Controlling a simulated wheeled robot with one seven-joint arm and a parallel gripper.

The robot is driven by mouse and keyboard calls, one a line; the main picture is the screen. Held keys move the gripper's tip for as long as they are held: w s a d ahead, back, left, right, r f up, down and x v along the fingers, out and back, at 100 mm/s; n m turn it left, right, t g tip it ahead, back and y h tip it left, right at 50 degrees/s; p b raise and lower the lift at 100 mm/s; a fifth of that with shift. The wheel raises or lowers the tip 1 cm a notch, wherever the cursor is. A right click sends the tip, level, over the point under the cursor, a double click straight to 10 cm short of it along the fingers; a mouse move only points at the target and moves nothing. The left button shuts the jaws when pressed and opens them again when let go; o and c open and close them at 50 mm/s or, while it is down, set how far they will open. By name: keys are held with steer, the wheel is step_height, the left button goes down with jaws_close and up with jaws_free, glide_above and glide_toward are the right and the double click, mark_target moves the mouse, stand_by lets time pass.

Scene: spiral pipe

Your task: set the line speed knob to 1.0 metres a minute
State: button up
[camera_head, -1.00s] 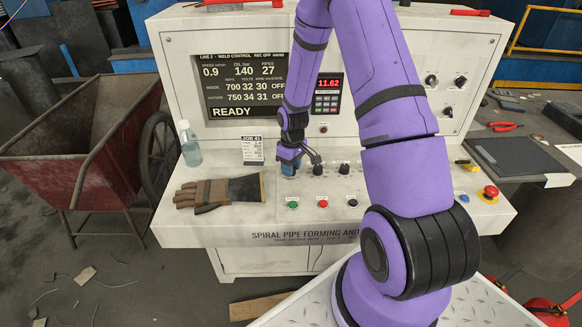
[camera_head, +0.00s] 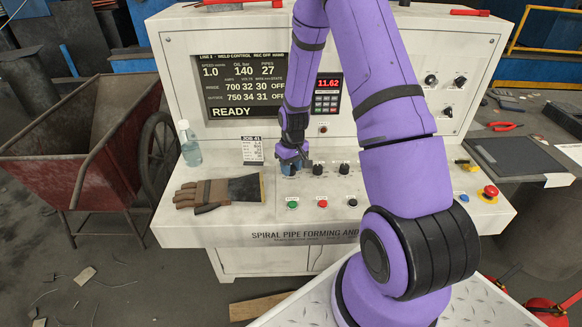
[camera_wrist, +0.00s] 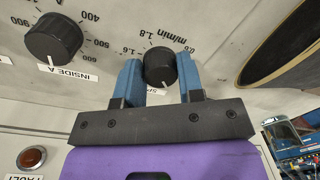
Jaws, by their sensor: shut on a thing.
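The black line speed knob (camera_wrist: 160,66) sits between the blue fingers of my gripper (camera_wrist: 161,80) in the wrist view. My gripper is shut on it, one finger on each side. Scale marks including 0.8, 1.6 and 1.8 and the words m/min show around the knob; its label is partly hidden. In the head view my gripper (camera_head: 290,165) is down on the sloped console panel, and the knob is mostly hidden by it. The display screen (camera_head: 238,88) reads speed 1.0, oil 140, pipes 27 and READY.
The INSIDE A knob (camera_wrist: 54,38) stands beside my gripper in the wrist view. Green (camera_head: 292,205) and red (camera_head: 323,203) buttons lie in front. A red emergency stop (camera_head: 490,192) is at right.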

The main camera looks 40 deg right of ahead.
mark_target(293, 167)
steer(key=o, duration=0.9)
steer(key=r, duration=1.1)
steer(key=shift+d, duration=0.3)
